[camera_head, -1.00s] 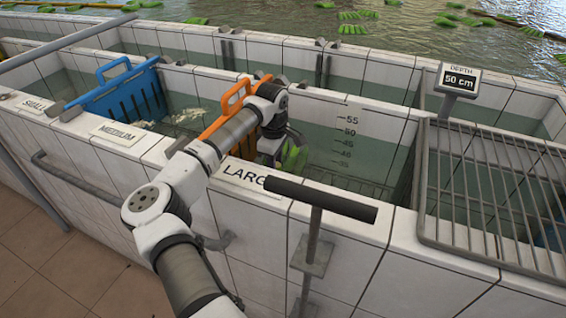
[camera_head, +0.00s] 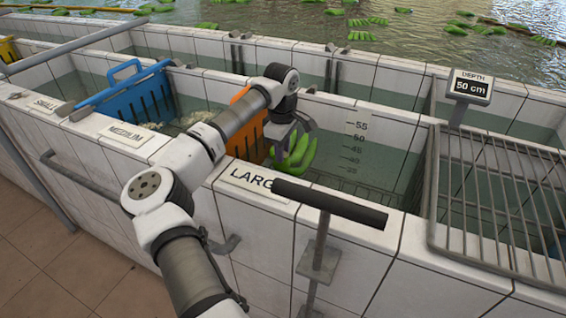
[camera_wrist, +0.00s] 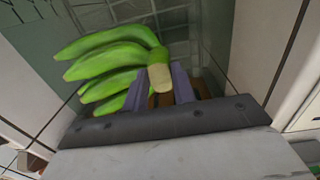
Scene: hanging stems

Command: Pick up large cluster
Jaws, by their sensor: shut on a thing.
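A large cluster of green bananas (camera_wrist: 112,68) hangs from my gripper (camera_wrist: 172,88). In the wrist view the gripper's fingers are shut on the cluster's pale cut stem, and the fruit spreads to the left. In the head view the cluster (camera_head: 294,155) is below my wrist, over the tiled tank compartment labelled LARGE (camera_head: 252,184). Its lower part is near the compartment's front wall. My arm hides most of the gripper in the head view.
An orange divider (camera_head: 248,120) stands just left of the cluster, partly behind my arm. A blue divider (camera_head: 132,95) stands farther left. A metal rack (camera_head: 500,190) covers the right compartment. A dark T-shaped handle (camera_head: 330,203) stands in front. A depth display (camera_head: 470,86) reads 50 cm.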

